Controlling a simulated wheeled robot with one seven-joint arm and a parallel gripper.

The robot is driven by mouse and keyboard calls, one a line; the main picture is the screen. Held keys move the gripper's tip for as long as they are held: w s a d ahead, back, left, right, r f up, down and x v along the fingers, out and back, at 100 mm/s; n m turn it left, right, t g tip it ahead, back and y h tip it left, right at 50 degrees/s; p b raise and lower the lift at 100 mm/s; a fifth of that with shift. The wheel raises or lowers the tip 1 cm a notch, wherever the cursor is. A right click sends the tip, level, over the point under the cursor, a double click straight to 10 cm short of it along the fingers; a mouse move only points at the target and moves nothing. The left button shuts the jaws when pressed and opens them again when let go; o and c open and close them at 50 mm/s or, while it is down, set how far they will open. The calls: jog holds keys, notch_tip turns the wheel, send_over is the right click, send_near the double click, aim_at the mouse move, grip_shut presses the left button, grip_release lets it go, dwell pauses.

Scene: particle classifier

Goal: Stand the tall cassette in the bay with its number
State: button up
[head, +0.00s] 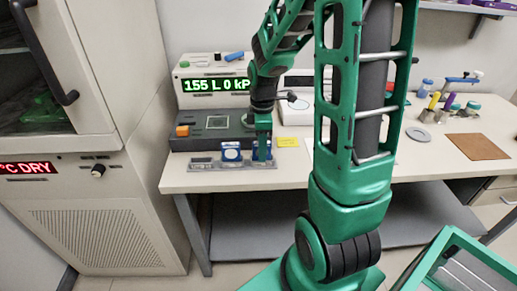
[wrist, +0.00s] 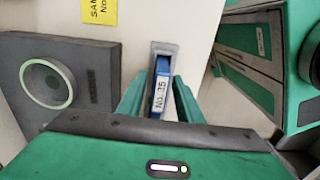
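My gripper (head: 262,146) points down over the right end of a grey rack (head: 215,165) at the bench's front edge. In the wrist view, the two fingers of my gripper (wrist: 160,92) stand on either side of a narrow blue cassette (wrist: 161,72) with a white label reading "No. 35". The fingers look very close to it, but firm contact is not clear. The cassette's far end lies at a grey slot frame (wrist: 164,47). How deep it sits there is hidden. Another blue cassette (head: 232,152) with a white round mark stands upright in the rack to the left.
A dark grey device (head: 200,130) with an orange part sits behind the rack, below a green display (head: 216,86). A yellow note (head: 288,142) lies right of my gripper. A brown mat (head: 478,147) and coloured items are at the right. A cabinet (head: 100,190) stands left.

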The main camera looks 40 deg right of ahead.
notch_tip(320, 180, up, 12)
jog(key=shift+r, duration=0.1)
jog(key=shift+s+m, duration=0.3)
jog(key=shift+s, duration=0.05)
jog(key=s+f+m, duration=0.2)
jog(key=s+m, duration=1.5)
jog(key=s, duration=0.3)
jog(key=shift+a, duration=0.45)
jog(key=shift+s, duration=0.1)
jog(key=shift+w+f, duration=0.2)
jog(key=shift+w, duration=0.4)
